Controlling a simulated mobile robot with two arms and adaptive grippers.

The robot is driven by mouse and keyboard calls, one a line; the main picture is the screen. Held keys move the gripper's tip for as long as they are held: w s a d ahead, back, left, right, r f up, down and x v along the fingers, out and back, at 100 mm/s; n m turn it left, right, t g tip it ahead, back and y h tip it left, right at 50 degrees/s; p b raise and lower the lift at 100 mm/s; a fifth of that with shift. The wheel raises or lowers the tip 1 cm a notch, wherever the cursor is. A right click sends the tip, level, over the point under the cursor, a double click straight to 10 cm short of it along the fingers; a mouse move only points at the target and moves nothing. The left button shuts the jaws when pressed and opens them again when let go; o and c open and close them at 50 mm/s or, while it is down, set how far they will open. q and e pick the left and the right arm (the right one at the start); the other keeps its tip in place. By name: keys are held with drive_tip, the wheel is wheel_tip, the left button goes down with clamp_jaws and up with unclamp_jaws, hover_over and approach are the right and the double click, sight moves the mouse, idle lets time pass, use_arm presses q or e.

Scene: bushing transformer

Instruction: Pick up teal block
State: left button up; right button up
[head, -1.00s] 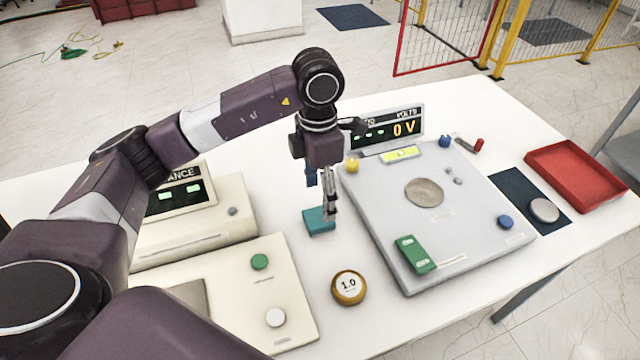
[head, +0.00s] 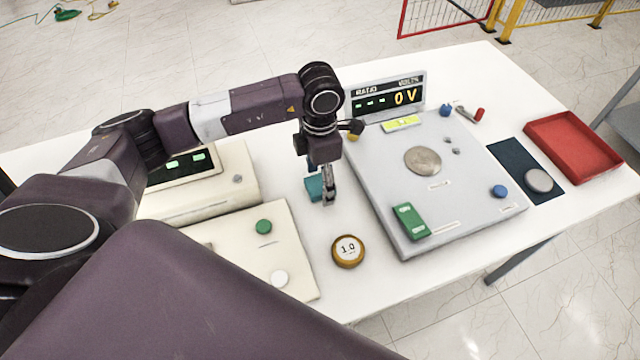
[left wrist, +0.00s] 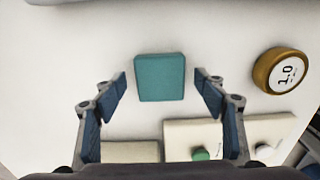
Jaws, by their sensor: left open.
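The teal block (head: 314,187) lies on the white table between the two instrument panels, partly hidden behind my left gripper (head: 327,198) in the head view. In the left wrist view the teal block (left wrist: 160,78) shows whole, as a flat rounded square. My left gripper (left wrist: 165,92) is open, with one blue-padded finger at each side of the block's lower part in the picture. Clear gaps show between the block and both fingers. The gripper points down at the table, and nothing is held. My right gripper is not in view.
A grey panel (head: 465,195) with a voltage display (head: 392,97) stands to the right. Cream units (head: 262,270) stand to the left. A round brass 1.0 piece (head: 347,251) sits in front of the block. A red tray (head: 572,147) is at the far right.

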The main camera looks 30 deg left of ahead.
use_arm(q)
drive_tip(key=c, duration=1.3)
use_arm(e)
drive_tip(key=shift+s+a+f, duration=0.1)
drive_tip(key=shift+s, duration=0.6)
use_arm(q)
drive_tip(key=shift+r, duration=0.1)
drive_tip(key=shift+r, duration=0.5)
wheel_tip(320, 180, up, 10)
drive_tip(key=r+b, duration=0.1)
drive_tip(key=b, duration=0.2)
wheel_tip(320, 180, up, 6)
hover_over(321, 183)
drive_tip(key=shift+s+a+r, duration=0.1)
drive_tip(key=shift+s+r, duration=0.05)
drive_tip(key=shift+r, duration=0.8)
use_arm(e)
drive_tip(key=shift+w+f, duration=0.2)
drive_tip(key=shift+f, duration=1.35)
